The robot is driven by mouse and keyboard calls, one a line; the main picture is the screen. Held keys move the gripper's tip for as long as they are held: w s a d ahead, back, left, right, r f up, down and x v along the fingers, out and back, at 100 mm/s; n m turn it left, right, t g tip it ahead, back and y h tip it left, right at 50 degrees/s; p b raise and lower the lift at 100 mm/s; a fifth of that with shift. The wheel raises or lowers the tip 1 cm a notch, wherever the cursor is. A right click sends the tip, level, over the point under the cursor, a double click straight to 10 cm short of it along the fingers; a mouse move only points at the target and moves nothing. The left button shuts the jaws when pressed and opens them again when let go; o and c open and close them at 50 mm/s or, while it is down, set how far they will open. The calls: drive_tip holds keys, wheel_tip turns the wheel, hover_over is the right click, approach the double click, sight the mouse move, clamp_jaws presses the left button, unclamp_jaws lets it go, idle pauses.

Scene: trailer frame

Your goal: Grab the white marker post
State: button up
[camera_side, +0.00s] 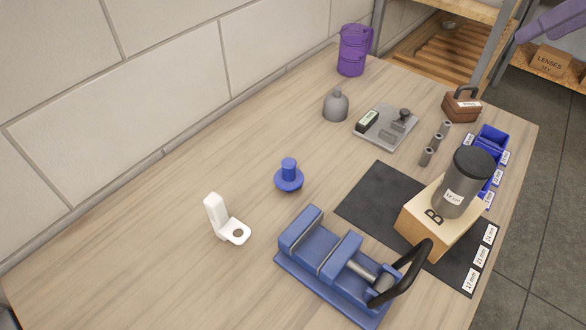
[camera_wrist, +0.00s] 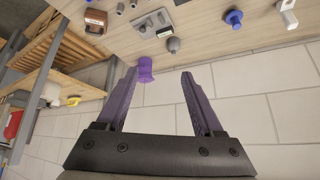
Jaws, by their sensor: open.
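The white marker post (camera_side: 215,212) stands on the wooden table in the side view. It is an upright white tab with a flat ring-shaped foot at its lower right. In the wrist view a white piece at the top right edge (camera_wrist: 288,17) appears to be the same post, partly cut off. My gripper (camera_wrist: 158,73) is open, with its two purple fingers spread and nothing held between them. It is well away from the post. A purple mug (camera_wrist: 145,69) shows beyond the fingertips.
A blue flanged peg (camera_side: 288,176) and a blue vise (camera_side: 330,262) with a black handle stand near the post. A wooden block (camera_side: 412,228) bears a grey cylinder (camera_side: 459,190) on a dark mat (camera_side: 366,205). The table left of the post is clear, up to the wall.

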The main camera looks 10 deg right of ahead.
drive_tip(key=w+a+f+n+g+y, duration=0.1)
drive_tip(key=w+a, duration=0.2)
drive_tip(key=a, duration=0.4)
drive_tip(key=w+a+f+n, duration=0.1)
drive_tip(key=w+a+f, duration=0.1)
drive_tip(key=a, duration=0.6)
drive_tip(key=n+g, duration=0.3)
drive_tip(key=n, duration=0.2)
approach(222, 212)
drive_tip(key=x, duration=0.6)
drive_tip(key=shift+w+f, duration=0.25)
drive_tip(key=shift+w, duration=0.15)
drive_tip(key=shift+s+x, duration=0.15)
drive_tip(key=shift+x, duration=1.45)
drive_tip(key=shift+s+x, duration=0.2)
drive_tip(key=shift+x, duration=1.4)
drive_tip(key=shift+a, duration=0.1)
drive_tip(key=shift+c, duration=0.3)
